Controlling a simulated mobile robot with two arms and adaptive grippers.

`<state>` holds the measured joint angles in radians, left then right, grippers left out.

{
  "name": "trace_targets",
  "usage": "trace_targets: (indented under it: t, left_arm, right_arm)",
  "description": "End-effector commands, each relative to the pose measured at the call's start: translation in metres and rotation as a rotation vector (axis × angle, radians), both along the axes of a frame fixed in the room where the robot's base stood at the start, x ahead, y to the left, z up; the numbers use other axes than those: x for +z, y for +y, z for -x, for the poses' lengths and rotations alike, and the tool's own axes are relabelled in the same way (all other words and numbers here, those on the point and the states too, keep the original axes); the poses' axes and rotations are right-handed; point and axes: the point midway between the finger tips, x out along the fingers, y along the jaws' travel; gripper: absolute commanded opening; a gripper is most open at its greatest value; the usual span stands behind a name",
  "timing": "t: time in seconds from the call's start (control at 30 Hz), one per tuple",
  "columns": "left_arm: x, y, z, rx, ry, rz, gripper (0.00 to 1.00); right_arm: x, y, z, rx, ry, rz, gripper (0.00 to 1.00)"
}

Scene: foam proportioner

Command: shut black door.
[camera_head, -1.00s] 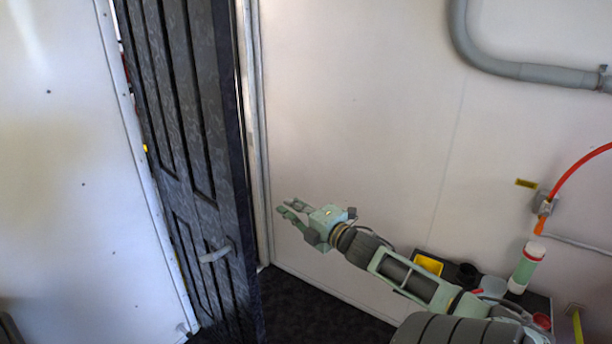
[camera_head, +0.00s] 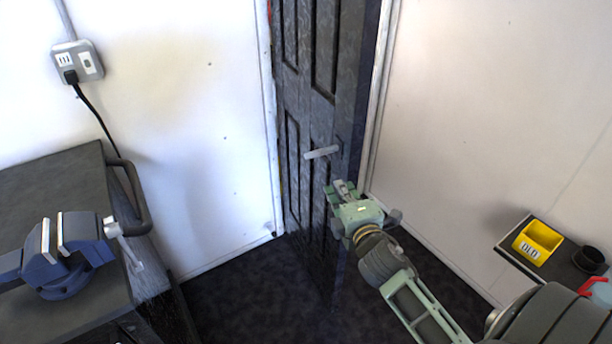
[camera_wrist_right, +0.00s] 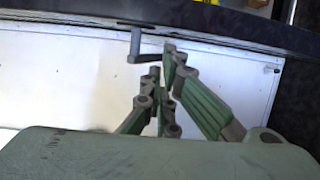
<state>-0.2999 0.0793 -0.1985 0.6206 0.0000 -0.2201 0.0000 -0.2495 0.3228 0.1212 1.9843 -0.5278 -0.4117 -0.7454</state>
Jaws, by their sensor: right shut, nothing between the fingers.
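The black door (camera_head: 311,100) is a dark panelled leaf in the middle of the head view. It stands ajar, with its thick side edge (camera_head: 369,90) showing beside the pale frame. Its grey lever handle (camera_head: 322,152) points left. My right gripper (camera_head: 341,188) is just below the handle in the head view, shut and empty. In the right wrist view its fingertips (camera_wrist_right: 163,60) are close to the handle (camera_wrist_right: 140,47); I cannot tell whether they touch it. My left gripper is not in view.
A dark bench (camera_head: 60,190) with a blue vise (camera_head: 68,255) stands at the left. A small shelf with a yellow bin (camera_head: 538,241) is at the right. Dark floor (camera_head: 235,300) lies clear before the door. A socket (camera_head: 78,63) is on the white wall.

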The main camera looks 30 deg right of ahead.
Motion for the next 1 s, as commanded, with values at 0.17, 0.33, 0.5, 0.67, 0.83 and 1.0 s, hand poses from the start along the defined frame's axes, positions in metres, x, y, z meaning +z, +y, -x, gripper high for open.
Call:
trace_targets:
  t: [0.17, 0.33, 0.5, 0.67, 0.83, 1.0]
  left_arm:
    - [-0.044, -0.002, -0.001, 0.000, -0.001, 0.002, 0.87]
    - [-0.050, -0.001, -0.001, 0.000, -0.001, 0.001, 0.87]
    - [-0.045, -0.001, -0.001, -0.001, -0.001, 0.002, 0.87]
    - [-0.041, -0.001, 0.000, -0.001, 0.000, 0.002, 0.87]
    - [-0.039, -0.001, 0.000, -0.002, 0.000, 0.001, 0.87]
    - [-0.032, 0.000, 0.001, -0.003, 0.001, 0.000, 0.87]
  right_arm:
    - [0.011, 0.086, -0.027, -0.039, -0.070, -0.008, 0.00]
    - [0.031, 0.111, -0.033, -0.062, -0.097, -0.007, 0.00]
    - [0.035, 0.107, -0.048, -0.065, -0.097, -0.003, 0.00]
    - [0.035, 0.095, -0.078, -0.065, -0.097, -0.003, 0.00]
    - [0.034, 0.082, -0.113, -0.064, -0.095, -0.004, 0.00]
    - [0.034, 0.062, -0.124, -0.065, -0.093, -0.001, 0.00]
